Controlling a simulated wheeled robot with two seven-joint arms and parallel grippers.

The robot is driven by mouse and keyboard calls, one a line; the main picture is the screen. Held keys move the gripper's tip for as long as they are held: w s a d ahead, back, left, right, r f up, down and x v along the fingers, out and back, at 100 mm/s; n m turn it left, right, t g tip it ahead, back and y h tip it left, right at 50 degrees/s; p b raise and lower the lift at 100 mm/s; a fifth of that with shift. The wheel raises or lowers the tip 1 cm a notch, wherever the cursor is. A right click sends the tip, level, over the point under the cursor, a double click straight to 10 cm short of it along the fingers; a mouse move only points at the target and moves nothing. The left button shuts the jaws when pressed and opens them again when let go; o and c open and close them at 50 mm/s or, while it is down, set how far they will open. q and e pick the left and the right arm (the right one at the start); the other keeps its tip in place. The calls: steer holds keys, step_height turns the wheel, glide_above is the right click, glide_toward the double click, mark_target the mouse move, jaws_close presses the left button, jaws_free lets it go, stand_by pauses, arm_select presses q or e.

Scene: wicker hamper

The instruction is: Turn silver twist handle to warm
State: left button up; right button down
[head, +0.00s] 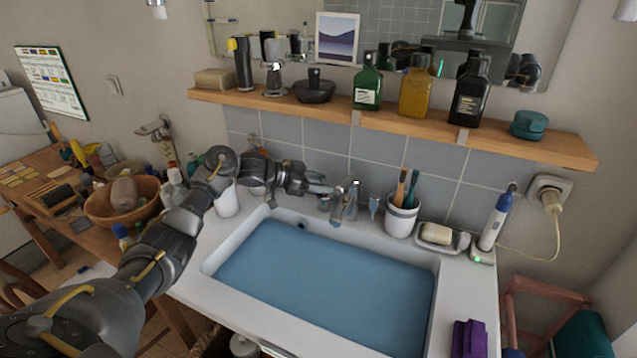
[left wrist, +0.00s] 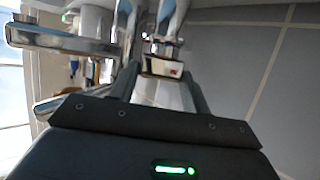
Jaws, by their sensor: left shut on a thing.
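The chrome tap (head: 350,203) stands at the back edge of the basin, and its silver body and spout also show at the left of the left wrist view (left wrist: 62,40). My left gripper (head: 328,190) reaches in from the left at the tap's left side. In the left wrist view its two fingers are shut on the silver twist handle (left wrist: 162,66), a chrome piece between them. In the head view the gripper partly hides the handle, and I cannot read its setting. My right gripper is not in view.
The basin (head: 437,290) holds blue water below the tap. A cup with toothbrushes (head: 402,218) and a soap dish (head: 438,238) stand to the right. A wooden shelf (head: 400,124) with bottles hangs above. A white cup (head: 227,200) stands behind my left arm.

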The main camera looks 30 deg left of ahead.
arm_select(q)
steer(key=shift+w+a+f+m+g+h+b, duration=0.1)
steer(key=shift+m+g+h+b, duration=0.2)
steer(key=shift+m+g+b, duration=0.2)
steer(key=shift+w+f+m+g+h+b, duration=0.1)
steer(key=shift+m+g+h+b, duration=0.2)
steer(key=shift+m+g+b, duration=0.15)
steer(key=shift+r+m+g+b, duration=0.1)
steer(key=shift+m+g+b, duration=0.15)
steer(key=shift+b, duration=0.15)
steer(key=shift+h, duration=0.3)
steer(key=shift+r, duration=0.1)
steer(key=o, duration=1)
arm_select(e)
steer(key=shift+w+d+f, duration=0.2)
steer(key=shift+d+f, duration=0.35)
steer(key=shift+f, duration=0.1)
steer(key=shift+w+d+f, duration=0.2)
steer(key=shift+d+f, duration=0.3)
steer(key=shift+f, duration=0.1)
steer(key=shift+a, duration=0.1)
